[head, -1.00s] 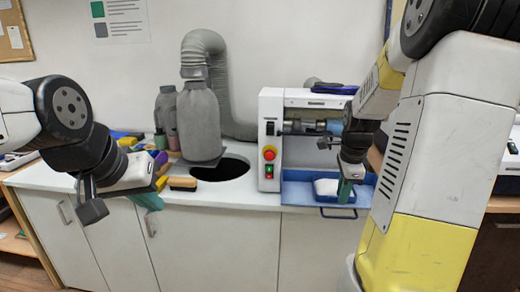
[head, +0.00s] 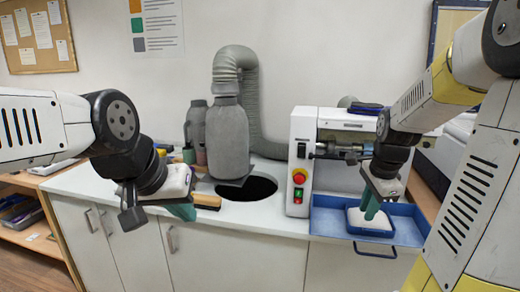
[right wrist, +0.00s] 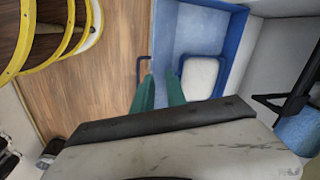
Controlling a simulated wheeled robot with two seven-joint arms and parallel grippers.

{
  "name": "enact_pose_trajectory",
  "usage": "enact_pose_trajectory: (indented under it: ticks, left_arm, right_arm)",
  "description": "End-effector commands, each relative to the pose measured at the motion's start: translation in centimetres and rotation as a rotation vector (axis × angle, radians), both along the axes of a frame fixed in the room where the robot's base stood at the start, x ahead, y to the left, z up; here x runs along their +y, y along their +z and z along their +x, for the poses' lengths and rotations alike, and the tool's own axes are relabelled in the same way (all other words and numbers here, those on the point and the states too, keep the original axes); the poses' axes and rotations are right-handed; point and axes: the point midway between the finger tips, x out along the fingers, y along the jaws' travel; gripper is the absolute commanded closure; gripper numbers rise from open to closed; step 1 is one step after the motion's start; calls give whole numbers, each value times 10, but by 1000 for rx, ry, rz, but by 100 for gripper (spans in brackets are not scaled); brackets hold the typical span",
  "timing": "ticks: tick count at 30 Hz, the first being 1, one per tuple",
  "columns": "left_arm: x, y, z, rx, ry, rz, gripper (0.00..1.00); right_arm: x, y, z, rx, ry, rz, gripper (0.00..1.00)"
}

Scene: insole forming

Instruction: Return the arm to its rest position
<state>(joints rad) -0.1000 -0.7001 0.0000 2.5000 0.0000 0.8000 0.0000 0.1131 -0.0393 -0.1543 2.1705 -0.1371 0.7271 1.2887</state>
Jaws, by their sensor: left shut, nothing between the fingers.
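My left gripper (head: 182,212) shows at the left of the head view, in front of the counter's front edge, with green fingers pointing down. It is shut and empty. My right gripper (head: 371,207) is in front of the blue tray on the right, its green fingers overlapping the small white-filled container in the picture. In the right wrist view its two green fingers (right wrist: 159,93) stand apart with nothing between them. The white-filled container (head: 368,224) sits in the blue tray (head: 405,226). I cannot tell the height of the right fingers above it.
A grey bottle-shaped object (head: 227,140) and a ribbed hose (head: 254,105) stand near a round black hole (head: 262,188) in the white counter (head: 270,222). A brush (head: 206,201) lies near my left gripper.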

Motion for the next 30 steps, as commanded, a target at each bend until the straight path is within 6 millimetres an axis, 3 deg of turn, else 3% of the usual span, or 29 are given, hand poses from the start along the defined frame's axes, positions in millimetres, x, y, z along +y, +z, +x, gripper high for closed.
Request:
enact_pose_trajectory:
  ticks: [8, 13, 18, 24, 30]
  left_arm:
    - [0, 0, 0, 0, 0, 0, 100]
    - [0, 0, 0, 0, 0, 0, 100]
    - [0, 0, 0, 0, 0, 0, 100]
    - [0, 0, 0, 0, 0, 0, 100]
    - [0, 0, 0, 0, 0, 0, 100]
  right_arm:
    - [49, 42, -32, -108, 411, -73, 83]
    - [92, 72, -74, -222, 829, -189, 83]
    - [126, 87, -116, -326, 1219, -339, 83]
    - [141, 90, -137, -375, 1423, -434, 83]
    - [142, 90, -139, -378, 1441, -442, 83]
